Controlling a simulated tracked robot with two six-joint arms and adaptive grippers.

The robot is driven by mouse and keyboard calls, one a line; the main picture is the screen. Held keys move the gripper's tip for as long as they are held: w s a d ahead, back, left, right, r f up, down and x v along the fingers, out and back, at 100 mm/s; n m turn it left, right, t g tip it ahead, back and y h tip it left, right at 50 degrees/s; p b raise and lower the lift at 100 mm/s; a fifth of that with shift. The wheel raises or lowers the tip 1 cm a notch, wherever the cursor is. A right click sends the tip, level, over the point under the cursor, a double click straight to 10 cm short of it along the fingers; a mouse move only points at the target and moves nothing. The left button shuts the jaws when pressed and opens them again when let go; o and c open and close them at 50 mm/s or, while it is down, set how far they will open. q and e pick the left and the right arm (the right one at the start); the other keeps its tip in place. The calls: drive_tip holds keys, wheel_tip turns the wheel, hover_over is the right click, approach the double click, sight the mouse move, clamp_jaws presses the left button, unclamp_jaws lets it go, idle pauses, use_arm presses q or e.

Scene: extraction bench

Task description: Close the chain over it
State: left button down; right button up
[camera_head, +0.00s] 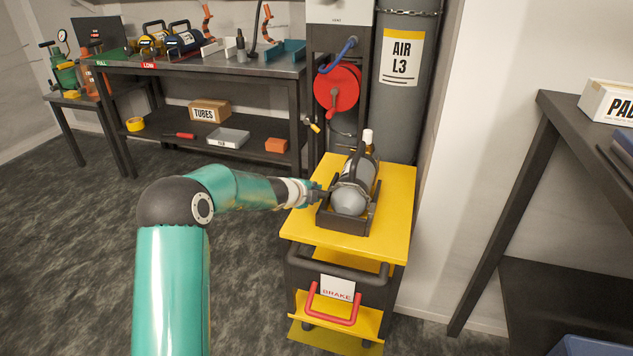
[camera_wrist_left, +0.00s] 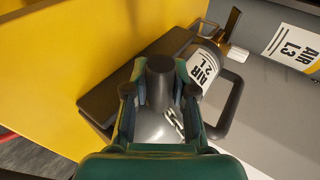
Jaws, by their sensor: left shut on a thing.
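A small grey gas bottle (camera_head: 348,199) lies in a dark open cradle (camera_head: 327,221) on top of a yellow cart. Its label "AIR 2L" shows in the left wrist view (camera_wrist_left: 203,70). My left gripper (camera_head: 325,192) is at the left side of the bottle and cradle. In the left wrist view its fingers (camera_wrist_left: 162,90) are shut on a dark round knob (camera_wrist_left: 160,67). A short length of pale chain (camera_wrist_left: 174,120) shows just beyond the fingers, against the grey bottle. Where the chain's ends are attached is hidden. My right gripper is not in view.
The yellow cart (camera_head: 398,190) has a red brake handle (camera_head: 333,320) low on its front. A tall "AIR L3" cylinder (camera_head: 400,110) and a red reel (camera_head: 337,91) stand behind it. A workbench (camera_head: 230,70) is at the back left, a dark shelf (camera_head: 570,110) at the right.

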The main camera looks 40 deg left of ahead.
use_arm(q)
drive_tip(key=shift+w, duration=0.1)
idle(0.3)
drive_tip(key=c, duration=1.3)
unclamp_jaws()
drive_tip(key=shift+c, duration=0.2)
drive_tip(key=o, duration=0.4)
drive_tip(key=shift+f, duration=0.15)
drive_tip(key=shift+s+r, duration=0.25)
drive_tip(key=shift+s, duration=0.1)
drive_tip(key=v, duration=1.1)
drive_tip(key=shift+s+f, duration=0.1)
